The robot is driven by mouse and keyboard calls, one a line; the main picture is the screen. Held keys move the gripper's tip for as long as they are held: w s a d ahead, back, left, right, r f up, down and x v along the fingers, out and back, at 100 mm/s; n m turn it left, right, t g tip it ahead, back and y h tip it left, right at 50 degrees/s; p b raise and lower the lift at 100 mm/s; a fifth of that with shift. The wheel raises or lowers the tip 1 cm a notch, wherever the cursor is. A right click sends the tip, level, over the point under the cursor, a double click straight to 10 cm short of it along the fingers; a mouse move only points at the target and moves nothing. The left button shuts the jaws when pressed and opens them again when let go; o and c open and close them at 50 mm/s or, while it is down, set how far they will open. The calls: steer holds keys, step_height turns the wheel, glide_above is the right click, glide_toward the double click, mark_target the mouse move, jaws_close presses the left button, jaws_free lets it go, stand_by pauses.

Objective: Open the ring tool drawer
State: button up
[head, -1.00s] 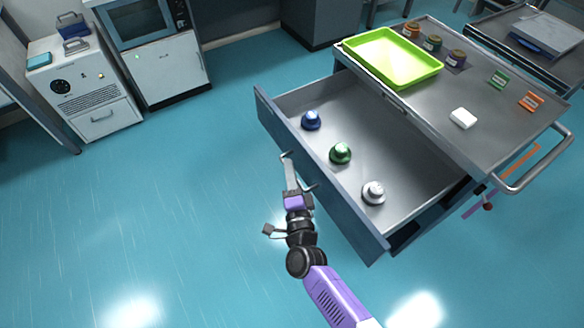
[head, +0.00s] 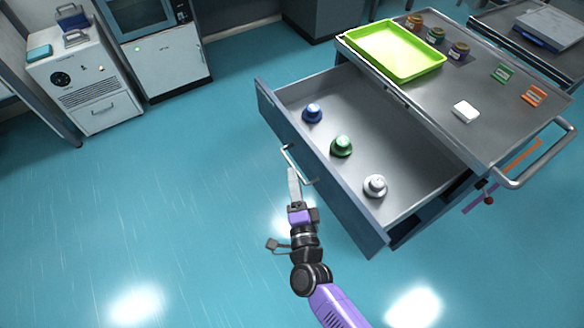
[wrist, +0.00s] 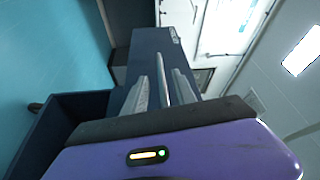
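The drawer (head: 345,100) of the steel cart is pulled far out, its inside exposed. A blue, a green and a white knob-shaped piece stand in it. Its dark blue front (head: 335,205) carries a pale bar handle (head: 302,172). My gripper (head: 293,173) is on the outer side of the front, close to the handle. In the wrist view the two fingers of my gripper (wrist: 160,78) stand apart, with the pale handle bar (wrist: 162,82) showing in the gap between them. I see no finger pressed on the bar. The drawer front (wrist: 155,42) also shows beyond the fingers.
On the cart top (head: 430,105) are a lime tray (head: 405,65), several small jars, green and orange racks and a white block (head: 466,111). A push bar (head: 545,160) juts out at right. The teal floor at left is clear.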

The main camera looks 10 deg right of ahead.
steer(key=shift+s+a, duration=0.1)
steer(key=shift+s, duration=1.1)
steer(key=shift+f, duration=0.1)
steer(key=s+d+r+n+g, duration=0.1)
steer(key=s+d+r+n, duration=0.25)
steer(key=s, duration=0.55)
steer(key=s+d+r+n+y, duration=0.15)
steer(key=s+n, duration=0.25)
steer(key=s, duration=0.5)
steer(key=s+d+r+n+g, duration=0.1)
steer(key=s+d+r+n, duration=0.25)
steer(key=s, duration=0.55)
steer(key=s+d+r+n+g, duration=0.1)
steer(key=s+r+n+g, duration=0.1)
steer(key=s+r+n, duration=0.3)
step_height(320, 180, up, 3)
steer(key=shift+s+d+f+n, duration=0.1)
steer(key=shift+s+d+n, duration=0.3)
steer(key=shift+s, duration=0.45)
